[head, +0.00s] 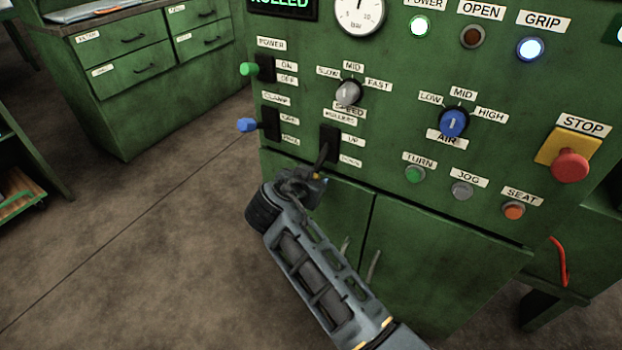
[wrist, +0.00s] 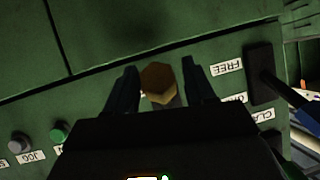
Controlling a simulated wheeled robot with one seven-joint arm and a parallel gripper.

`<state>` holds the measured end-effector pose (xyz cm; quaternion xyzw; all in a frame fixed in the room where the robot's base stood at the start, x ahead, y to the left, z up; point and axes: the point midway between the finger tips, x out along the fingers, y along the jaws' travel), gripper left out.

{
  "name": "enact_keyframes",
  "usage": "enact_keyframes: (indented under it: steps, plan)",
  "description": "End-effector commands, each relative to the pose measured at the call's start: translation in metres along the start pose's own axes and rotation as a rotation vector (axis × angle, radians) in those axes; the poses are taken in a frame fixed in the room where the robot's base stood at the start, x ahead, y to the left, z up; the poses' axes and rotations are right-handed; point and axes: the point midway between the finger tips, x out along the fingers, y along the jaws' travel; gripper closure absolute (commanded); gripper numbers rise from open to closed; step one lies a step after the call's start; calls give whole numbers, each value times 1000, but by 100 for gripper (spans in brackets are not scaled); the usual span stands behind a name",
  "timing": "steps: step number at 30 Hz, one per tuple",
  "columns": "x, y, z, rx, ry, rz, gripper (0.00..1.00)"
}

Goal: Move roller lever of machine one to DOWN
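The roller lever's dark slot plate (head: 330,143) is on the green machine panel, under the "ROLLERS" label (head: 339,116), with "UP" and "DOWN" labels on its right. The dark lever shaft slants down and left from the plate to an amber knob (head: 316,177), mostly hidden by my gripper (head: 308,182). In the wrist view, the amber six-sided knob (wrist: 158,82) is between the two fingers of my gripper (wrist: 162,88). The fingers are apart, with a narrow gap on each side of the knob. I cannot tell the lever's exact setting.
The blue clamp lever (head: 246,125) and green power lever (head: 249,69) stick out to the left. The speed knob (head: 348,93), air knob (head: 453,122), green turn button (head: 414,174) and red stop button (head: 570,165) are nearby. Open floor (head: 150,220) lies left.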

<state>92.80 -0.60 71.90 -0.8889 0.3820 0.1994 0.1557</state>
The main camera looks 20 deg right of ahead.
Motion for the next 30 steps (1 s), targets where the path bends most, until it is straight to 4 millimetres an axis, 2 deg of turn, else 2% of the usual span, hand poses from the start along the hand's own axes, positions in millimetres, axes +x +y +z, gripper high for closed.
enact_keyframes:
  steps: [11,24,30]
  plan:
    - [-5,0,0,1,0,0,40]
    - [-68,-1,0,1,1,-2,40]
    - [-78,0,0,1,0,1,40]
